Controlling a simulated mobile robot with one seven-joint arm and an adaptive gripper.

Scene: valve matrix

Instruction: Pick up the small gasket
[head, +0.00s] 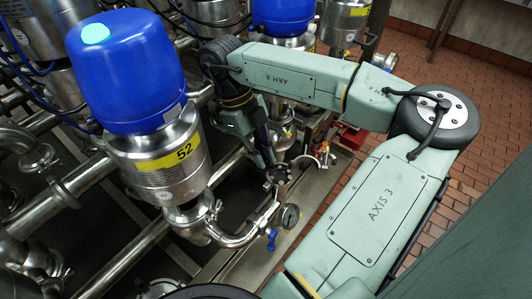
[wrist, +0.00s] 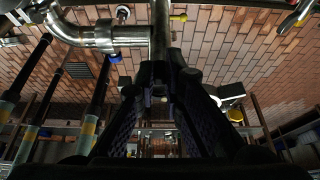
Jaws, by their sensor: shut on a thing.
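My gripper (wrist: 160,78) fills the middle of the wrist view. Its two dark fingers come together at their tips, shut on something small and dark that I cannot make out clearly. I cannot tell if it is the small gasket, and no gasket stands out elsewhere. A steel pipe (wrist: 159,35) runs up from just beyond the fingertips. In the head view my gripper (head: 277,174) points down beside the pipework, at the upper end of a thin pipe left of the pressure gauge. Its fingertips are too small there to show detail.
A round pressure gauge (head: 291,216) and a blue-handled small valve (head: 272,240) are close below my gripper. A large blue-capped valve marked 52 (head: 170,160) stands to the left. More valves and pipes crowd behind. The brick floor (head: 490,120) is open at right.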

